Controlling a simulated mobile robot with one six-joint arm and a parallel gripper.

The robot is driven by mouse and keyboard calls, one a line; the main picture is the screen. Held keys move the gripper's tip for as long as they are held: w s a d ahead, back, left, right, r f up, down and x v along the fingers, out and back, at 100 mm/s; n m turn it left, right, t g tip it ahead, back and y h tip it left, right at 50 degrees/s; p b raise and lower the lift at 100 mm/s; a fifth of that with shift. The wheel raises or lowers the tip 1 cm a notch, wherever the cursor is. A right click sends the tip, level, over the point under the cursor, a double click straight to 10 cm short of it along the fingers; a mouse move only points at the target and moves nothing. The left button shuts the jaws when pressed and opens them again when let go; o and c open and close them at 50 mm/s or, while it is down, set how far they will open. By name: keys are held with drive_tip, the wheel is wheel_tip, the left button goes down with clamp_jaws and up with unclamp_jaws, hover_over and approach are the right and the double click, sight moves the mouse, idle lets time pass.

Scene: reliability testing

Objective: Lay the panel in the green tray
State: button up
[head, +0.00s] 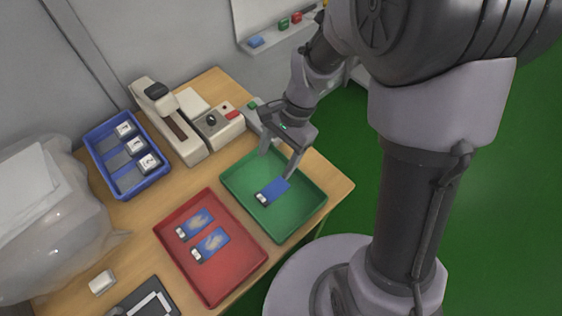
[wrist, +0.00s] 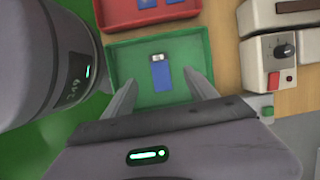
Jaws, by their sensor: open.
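A small blue panel (head: 274,191) with a white and dark end lies flat in the green tray (head: 312,207). In the wrist view the panel (wrist: 161,76) lies between and beyond my fingertips, inside the green tray (wrist: 121,62). My gripper (head: 279,166) is over the green tray, its fingers spread apart with nothing between them. In the wrist view my gripper (wrist: 163,82) shows one finger on each side of the panel. I cannot tell exactly how high the fingertips are above the tray floor.
A red tray (head: 222,282) with two blue panels (head: 211,245) lies beside the green tray. A blue bin (head: 101,167) holds several white blocks. A machine with a knob (head: 211,119) stands behind on the wooden table (head: 335,187). A clear bag (head: 50,230) fills the left.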

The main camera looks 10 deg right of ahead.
drive_tip(key=s+d+r+n+t, duration=0.2)
drive_tip(key=s+r, duration=0.3)
drive_tip(key=r, duration=0.4)
drive_tip(key=s+d+r+n+t+h, duration=0.1)
drive_tip(key=s+d+r+n+t, duration=0.2)
drive_tip(key=r, duration=0.6)
drive_tip(key=s+n+t, duration=0.1)
drive_tip(key=s+t, duration=0.1)
drive_tip(key=s, duration=0.1)
drive_tip(key=shift+d+r+t+h, duration=0.2)
drive_tip(key=shift+r+t+h, duration=0.05)
drive_tip(key=shift+t+h, duration=0.05)
